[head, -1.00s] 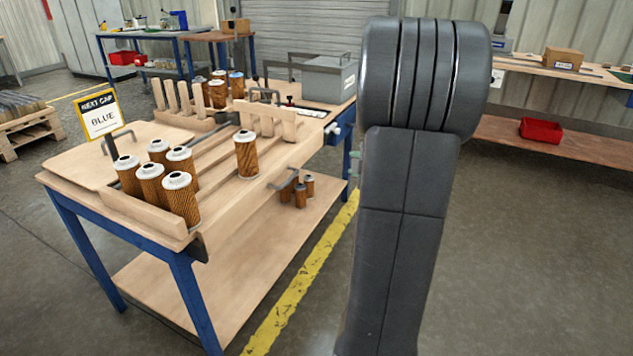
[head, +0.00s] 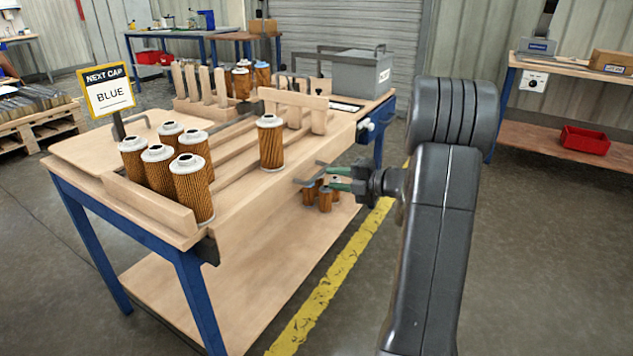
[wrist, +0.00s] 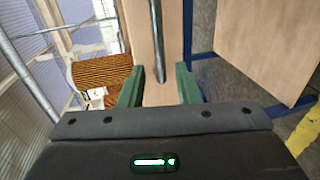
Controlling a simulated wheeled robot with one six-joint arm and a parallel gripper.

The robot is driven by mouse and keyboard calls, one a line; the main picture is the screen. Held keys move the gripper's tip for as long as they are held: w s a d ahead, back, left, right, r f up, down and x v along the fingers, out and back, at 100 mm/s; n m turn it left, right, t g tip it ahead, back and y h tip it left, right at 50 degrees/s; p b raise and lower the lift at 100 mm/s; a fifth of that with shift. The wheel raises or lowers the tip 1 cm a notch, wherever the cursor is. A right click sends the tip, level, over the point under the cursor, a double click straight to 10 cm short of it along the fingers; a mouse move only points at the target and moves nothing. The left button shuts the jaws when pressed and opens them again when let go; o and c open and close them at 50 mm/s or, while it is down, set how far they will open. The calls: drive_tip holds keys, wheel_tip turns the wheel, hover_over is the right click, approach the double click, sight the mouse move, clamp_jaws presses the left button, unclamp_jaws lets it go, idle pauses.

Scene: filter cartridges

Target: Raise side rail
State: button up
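The side rail (head: 248,222) looks like a pale wooden board along the table's right long side, level with or below the tabletop edge. A grey bar handle (head: 303,181) sticks out from it. My gripper (head: 338,178), with green fingers, is at this handle on the outer side of the table. In the wrist view, the grey handle bar (wrist: 156,40) runs down between the spread fingers of my gripper (wrist: 160,88), with a gap on both sides. The fingers are open and not closed on it. Exact contact cannot be told.
Several orange cartridges (head: 192,190) stand at the table's near left; a single one (head: 270,145) stands close to the right edge. Smaller brown cartridges (head: 325,198) stand on the lower shelf beneath my gripper. Floor right of the table is free.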

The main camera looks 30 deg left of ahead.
sight(316, 175)
drive_tip(key=b+x, duration=0.1)
drive_tip(key=x, duration=0.6)
clamp_jaws()
